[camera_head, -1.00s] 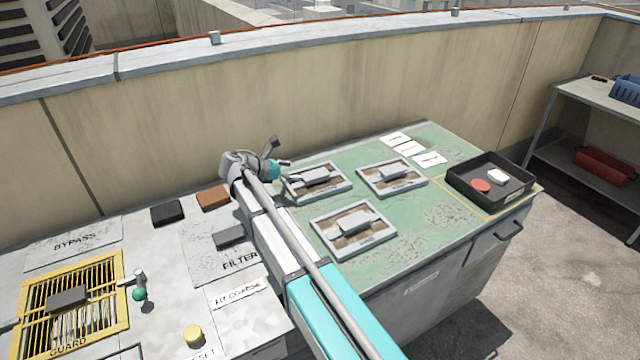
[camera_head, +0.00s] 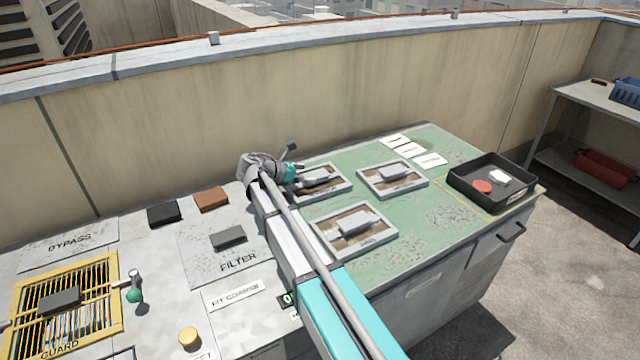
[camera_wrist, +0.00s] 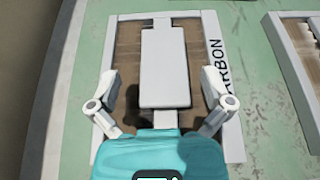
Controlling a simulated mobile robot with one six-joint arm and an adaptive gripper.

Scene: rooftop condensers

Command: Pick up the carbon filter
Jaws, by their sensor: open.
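The carbon filter is a light-framed panel with a brown inside and a raised pale block, at the back left of the green bench top (camera_head: 322,182). It fills the middle of the wrist view (camera_wrist: 235,135), where part of its printed name reads "ARBON". Its block (camera_wrist: 164,68) stands between my fingers. My gripper (camera_wrist: 160,80) is open, one finger on each side of the block, with space showing on both sides. In the head view my gripper (camera_head: 308,182) is over the left part of this filter and hides some of it. I cannot tell its height above the filter.
Two similar filters lie close by, one to the right (camera_head: 393,179) and one nearer the front (camera_head: 356,230). A black tray (camera_head: 490,184) with a red and a white piece stands at the right. Pale cards (camera_head: 411,150) lie at the back. The wall (camera_head: 300,120) rises behind.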

